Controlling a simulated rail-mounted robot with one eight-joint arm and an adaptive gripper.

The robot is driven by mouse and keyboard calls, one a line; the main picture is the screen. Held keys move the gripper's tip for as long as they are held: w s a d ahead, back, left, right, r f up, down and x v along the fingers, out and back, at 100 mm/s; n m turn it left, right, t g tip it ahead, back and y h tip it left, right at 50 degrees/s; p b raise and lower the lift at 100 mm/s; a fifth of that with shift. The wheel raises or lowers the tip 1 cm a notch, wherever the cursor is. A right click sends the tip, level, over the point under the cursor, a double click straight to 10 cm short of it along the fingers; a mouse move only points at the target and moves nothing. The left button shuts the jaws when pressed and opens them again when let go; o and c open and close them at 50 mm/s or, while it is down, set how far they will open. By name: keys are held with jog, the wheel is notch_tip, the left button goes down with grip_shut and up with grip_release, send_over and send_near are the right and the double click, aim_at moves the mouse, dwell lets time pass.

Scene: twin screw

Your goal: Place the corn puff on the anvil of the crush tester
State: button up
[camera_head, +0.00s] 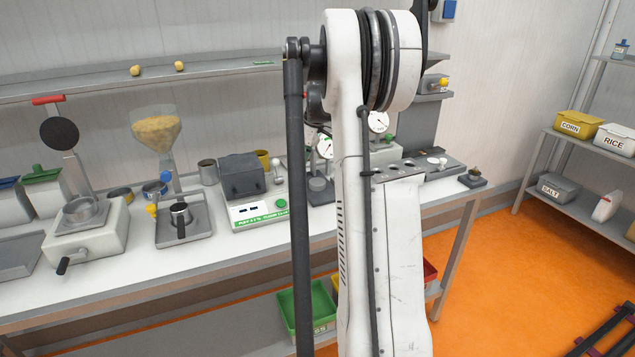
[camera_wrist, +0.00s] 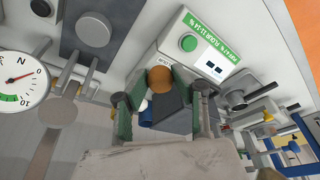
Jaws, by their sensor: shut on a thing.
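The corn puff, a round orange-brown ball (camera_wrist: 160,78), shows in the wrist view between the green-padded fingertips of my gripper (camera_wrist: 159,92). My gripper is shut on it, and it is clear of the anvil in the picture. The crush tester's dark base carries a round grey anvil (camera_wrist: 94,28), at the upper left of the wrist view. Its white dial (camera_wrist: 18,85) marked N is at the left edge. In the head view the dial (camera_head: 325,147) and anvil (camera_head: 318,184) stand just left of my arm, which hides my gripper and the puff.
A moisture meter (camera_head: 258,212) with a green strip stands left of the tester; it also shows in the wrist view (camera_wrist: 195,45). A second dial device (camera_head: 378,122) stands behind my arm. A hopper (camera_head: 156,133) and small cups crowd the bench to the left. A shelf (camera_head: 220,70) runs above.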

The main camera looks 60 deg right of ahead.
jog(key=d, duration=0.1)
jog(key=p, duration=0.1)
send_over(317, 181)
jog(key=f, duration=0.6)
jog(key=shift+s+f, duration=0.35)
jog(key=shift+f, duration=0.05)
jog(key=shift+f+p, duration=0.35)
jog(key=shift+f, duration=1.7)
jog(key=shift+f, duration=0.1)
jog(key=shift+f, duration=0.15)
jog(key=o, duration=0.7)
jog(key=v, duration=1.2)
jog(key=shift+r+b, duration=0.35)
